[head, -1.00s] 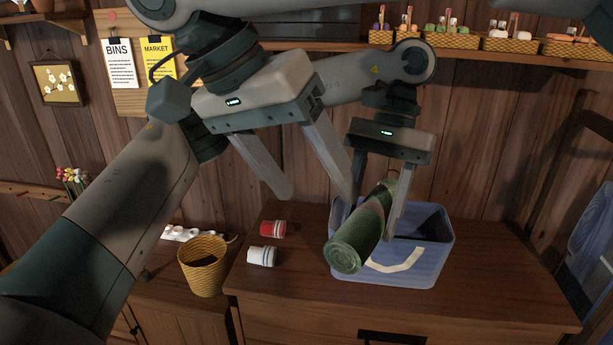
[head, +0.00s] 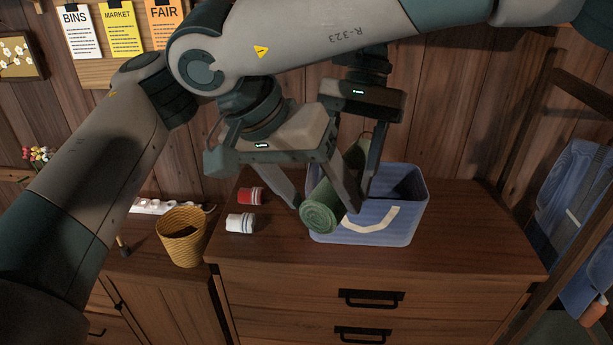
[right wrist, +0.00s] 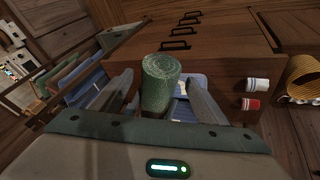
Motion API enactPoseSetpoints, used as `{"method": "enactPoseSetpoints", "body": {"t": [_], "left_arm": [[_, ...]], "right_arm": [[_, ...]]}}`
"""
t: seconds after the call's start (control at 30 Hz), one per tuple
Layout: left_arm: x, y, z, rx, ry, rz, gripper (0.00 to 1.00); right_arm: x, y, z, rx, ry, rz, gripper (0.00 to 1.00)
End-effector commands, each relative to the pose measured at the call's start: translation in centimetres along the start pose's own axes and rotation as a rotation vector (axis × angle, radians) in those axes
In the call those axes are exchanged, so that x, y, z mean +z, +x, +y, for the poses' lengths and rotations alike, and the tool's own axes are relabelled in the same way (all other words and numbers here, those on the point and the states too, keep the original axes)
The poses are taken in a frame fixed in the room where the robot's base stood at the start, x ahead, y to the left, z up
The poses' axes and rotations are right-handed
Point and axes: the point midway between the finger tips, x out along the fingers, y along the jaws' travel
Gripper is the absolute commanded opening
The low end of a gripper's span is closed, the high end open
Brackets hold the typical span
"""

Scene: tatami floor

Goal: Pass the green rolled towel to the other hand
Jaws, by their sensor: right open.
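The green rolled towel (head: 320,216) is held tilted in the air in front of the blue bin, its round end towards me. My left gripper (head: 362,186), the farther one, is shut on the towel's far part; one of its fingers is hidden. My right gripper (head: 323,206), the nearer one, is open, with its fingers on either side of the towel's near part. In the right wrist view the towel (right wrist: 161,82) stands between the spread fingers of my right gripper (right wrist: 162,76). Whether either finger touches it I cannot tell.
The blue bin (head: 414,215) stands on the wooden chest (head: 470,245), just behind and below the towel. A red cup (head: 250,196) and a white cup (head: 241,223) lie left of it. A wicker basket (head: 183,240) stands farther left. The chest's right side is clear.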

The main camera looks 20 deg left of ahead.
Motion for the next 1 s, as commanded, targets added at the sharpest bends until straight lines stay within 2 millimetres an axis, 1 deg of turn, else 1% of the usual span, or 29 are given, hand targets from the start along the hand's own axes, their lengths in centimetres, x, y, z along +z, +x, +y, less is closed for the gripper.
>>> {"method": "enactPoseSetpoints", "body": {"t": [0.13,0.43,0.47,0.5,0.57,0.6,0.63,0.67,0.7,0.77,1.0], "left_arm": [[0.01,-0.02,0.0,0.0,0.0,0.0,0.23],[0.01,-0.02,0.0,0.0,0.0,0.0,0.23],[0.01,-0.02,0.0,0.0,0.0,0.0,0.23],[0.01,-0.02,0.0,0.0,0.0,0.0,0.23],[0.01,-0.02,-0.01,0.0,0.0,0.0,0.23],[0.01,-0.02,-0.01,0.0,0.0,0.0,0.23],[0.01,-0.02,-0.01,0.0,0.0,0.0,0.23],[0.01,-0.02,-0.01,0.0,0.0,0.0,0.23],[0.01,-0.02,-0.01,0.0,0.0,0.0,0.55],[0.01,-0.02,-0.01,0.0,0.0,0.0,0.69],[0.01,-0.01,-0.01,0.0,0.0,0.0,0.69]], "right_arm": [[0.02,0.69,0.03,0.0,0.0,-0.001,0.68],[0.0,0.78,0.02,0.0,0.0,0.0,0.68],[0.0,0.78,0.02,0.0,0.0,0.0,0.61],[0.0,0.77,0.02,0.0,0.0,0.0,0.51],[0.0,0.77,0.02,0.0,0.0,0.0,0.37],[0.0,0.77,0.02,0.0,0.0,0.0,0.27],[0.0,0.76,0.02,0.0,0.0,0.0,0.22],[0.0,0.76,0.02,0.0,0.0,0.0,0.22],[-0.01,0.74,0.03,0.0,0.0,0.0,0.22],[-0.02,0.74,0.03,0.0,0.0,0.0,0.22],[-0.01,0.74,0.02,0.0,0.0,0.0,0.22]]}}
